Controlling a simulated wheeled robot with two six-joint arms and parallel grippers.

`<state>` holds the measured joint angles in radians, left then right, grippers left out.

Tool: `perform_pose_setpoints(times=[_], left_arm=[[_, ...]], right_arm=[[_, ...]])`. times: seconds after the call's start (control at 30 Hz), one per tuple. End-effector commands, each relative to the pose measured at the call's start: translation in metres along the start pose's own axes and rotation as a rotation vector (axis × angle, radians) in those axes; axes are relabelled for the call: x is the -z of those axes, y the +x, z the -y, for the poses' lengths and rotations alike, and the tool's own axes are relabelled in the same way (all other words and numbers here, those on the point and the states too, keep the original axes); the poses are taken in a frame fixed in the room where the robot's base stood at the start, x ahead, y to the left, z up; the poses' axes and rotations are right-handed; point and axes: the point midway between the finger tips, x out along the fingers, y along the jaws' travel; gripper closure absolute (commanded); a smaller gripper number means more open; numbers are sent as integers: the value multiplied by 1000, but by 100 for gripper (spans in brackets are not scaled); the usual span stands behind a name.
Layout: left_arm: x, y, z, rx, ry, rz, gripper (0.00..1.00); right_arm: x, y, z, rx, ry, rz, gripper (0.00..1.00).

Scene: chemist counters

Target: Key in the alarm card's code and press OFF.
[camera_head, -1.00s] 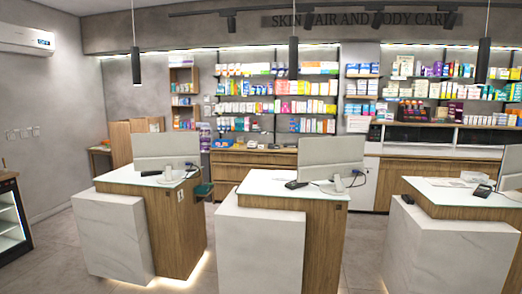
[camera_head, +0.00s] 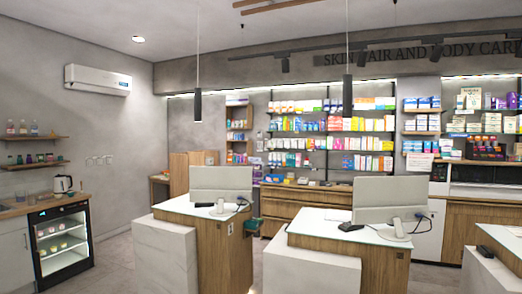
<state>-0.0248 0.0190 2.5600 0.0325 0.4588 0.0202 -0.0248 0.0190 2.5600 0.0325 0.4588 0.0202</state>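I cannot make out an alarm card or a keypad with an OFF key in this view. A row of small pale wall plates (camera_head: 98,160) is on the left wall, too small to tell what they are. A white sheet with print (camera_head: 419,162) hangs at the right, below the shelves; its text is unreadable. Neither of my grippers is in view.
Counters with white fronts (camera_head: 165,250) and (camera_head: 310,272) stand ahead, bearing monitors (camera_head: 221,183) and (camera_head: 387,199). A small glass-door fridge (camera_head: 60,243) stands left, near a kettle (camera_head: 62,184). Grey floor (camera_head: 112,268) is clear between fridge and counters.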

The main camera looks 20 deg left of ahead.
Motion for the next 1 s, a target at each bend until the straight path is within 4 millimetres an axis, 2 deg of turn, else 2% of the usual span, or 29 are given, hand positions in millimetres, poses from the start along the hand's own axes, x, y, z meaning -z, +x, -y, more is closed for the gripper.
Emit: perform_pose_setpoints(times=[0.27, 0.3, 0.4, 0.43, 1.0], left_arm=[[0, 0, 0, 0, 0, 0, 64], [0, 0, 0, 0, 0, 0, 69], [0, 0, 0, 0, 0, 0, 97], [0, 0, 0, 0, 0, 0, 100], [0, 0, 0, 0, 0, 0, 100]], right_arm=[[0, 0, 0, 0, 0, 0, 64], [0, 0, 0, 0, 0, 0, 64], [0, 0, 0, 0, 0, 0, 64], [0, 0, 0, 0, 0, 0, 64], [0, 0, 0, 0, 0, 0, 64]])
